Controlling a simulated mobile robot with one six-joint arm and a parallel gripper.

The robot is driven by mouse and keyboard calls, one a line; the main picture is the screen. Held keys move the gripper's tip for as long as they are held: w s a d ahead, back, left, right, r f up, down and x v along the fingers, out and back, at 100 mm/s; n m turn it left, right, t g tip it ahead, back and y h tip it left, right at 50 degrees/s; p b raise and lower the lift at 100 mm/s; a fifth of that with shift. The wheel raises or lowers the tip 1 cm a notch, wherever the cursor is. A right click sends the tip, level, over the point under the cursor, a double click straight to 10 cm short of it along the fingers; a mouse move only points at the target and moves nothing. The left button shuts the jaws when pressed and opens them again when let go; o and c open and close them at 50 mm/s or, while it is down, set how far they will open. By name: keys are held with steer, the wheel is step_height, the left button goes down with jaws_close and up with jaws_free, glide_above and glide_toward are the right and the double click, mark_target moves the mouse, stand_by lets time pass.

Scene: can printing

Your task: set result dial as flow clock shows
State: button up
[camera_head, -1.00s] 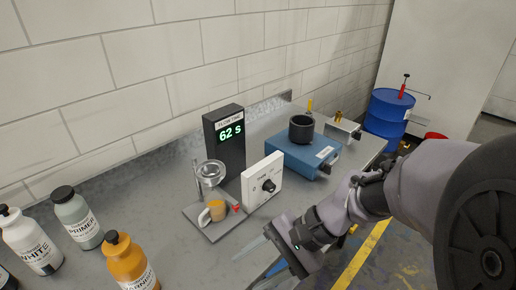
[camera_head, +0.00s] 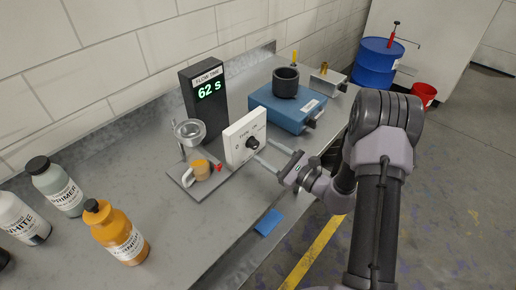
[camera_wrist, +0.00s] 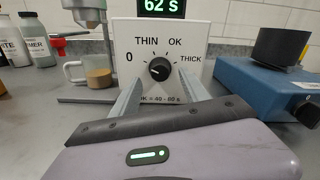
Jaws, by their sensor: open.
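The flow clock, a black box (camera_head: 203,106), reads 62 s in green; its display (camera_wrist: 162,6) also shows in the wrist view. The white result panel (camera_head: 238,150) stands in front of it, with marks 0, THIN, OK and THICK. My gripper (camera_head: 262,150) is open in front of the panel. In the wrist view its fingers (camera_wrist: 162,82) spread to either side, just below the knob, with nothing between them.
A cup stand with an orange-filled mug (camera_head: 200,170) is left of the panel. A blue box (camera_head: 285,108) bearing a black cup is to the right. Several paint bottles, one orange (camera_head: 115,235), stand at the left. A blue patch (camera_head: 268,222) lies near the bench's front edge.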

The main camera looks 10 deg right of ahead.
mark_target(257, 146)
steer(key=x, duration=0.4)
steer(key=shift+w+a, duration=0.1)
steer(key=shift+w, duration=0.05)
steer(key=shift+c, duration=0.3)
jaws_close()
